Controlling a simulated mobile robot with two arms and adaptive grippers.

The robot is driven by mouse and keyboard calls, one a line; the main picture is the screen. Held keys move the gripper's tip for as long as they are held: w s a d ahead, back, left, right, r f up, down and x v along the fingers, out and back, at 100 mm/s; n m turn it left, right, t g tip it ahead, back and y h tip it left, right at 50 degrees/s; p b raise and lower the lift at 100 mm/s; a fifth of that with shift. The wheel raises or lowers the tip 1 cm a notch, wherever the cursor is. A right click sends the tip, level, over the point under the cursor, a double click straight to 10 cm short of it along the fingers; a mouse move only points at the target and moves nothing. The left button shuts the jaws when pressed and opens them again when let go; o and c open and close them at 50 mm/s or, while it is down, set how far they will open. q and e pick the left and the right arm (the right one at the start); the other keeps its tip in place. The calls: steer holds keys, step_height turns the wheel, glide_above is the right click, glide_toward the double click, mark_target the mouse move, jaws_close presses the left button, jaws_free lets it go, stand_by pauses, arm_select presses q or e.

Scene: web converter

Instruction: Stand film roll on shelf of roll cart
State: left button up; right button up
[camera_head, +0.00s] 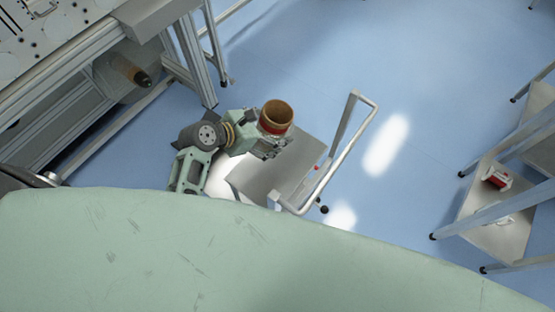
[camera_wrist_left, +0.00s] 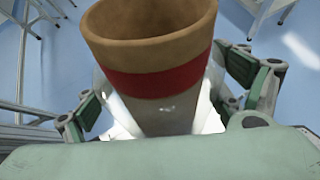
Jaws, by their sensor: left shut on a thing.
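The film roll (camera_head: 276,116) is a brown tube with a red band, its open end facing up. My left gripper (camera_head: 268,142) is shut on it and holds it about upright over the cart. In the left wrist view the film roll (camera_wrist_left: 155,75) fills the middle, with a finger of the left gripper (camera_wrist_left: 165,110) on each side. The roll cart (camera_head: 262,172) has a grey flat shelf and a white tubular handle on its right. Part of the shelf is hidden behind my arm and my green body. Whether the roll's bottom touches the shelf cannot be told. My right gripper is not in view.
The machine frame (camera_head: 110,40) with metal legs stands at the upper left. A metal table (camera_head: 500,236) with a red and white item (camera_head: 496,179) stands at the right. The blue floor between the cart and that table is clear.

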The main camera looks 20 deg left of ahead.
arm_select(q)
steer(key=f+n+t+y, duration=0.1)
steer(key=n, duration=0.1)
steer(key=w+d+f+n+t+y, duration=0.1)
steer(key=n+t, duration=0.2)
steer(key=shift+w+d+f+n+y+p, duration=0.2)
steer(key=shift+d+f+n+y+p, duration=0.1)
steer(key=shift+f+y+p, duration=0.1)
step_height(320, 180, down, 10)
steer(key=b, duration=1)
steer(key=shift+b, duration=0.35)
steer(key=o, duration=1.4)
steer(key=shift+s+f, duration=0.1)
steer(key=shift+o, duration=1.2)
steer(key=shift+a, duration=0.1)
steer(key=v, duration=1.2)
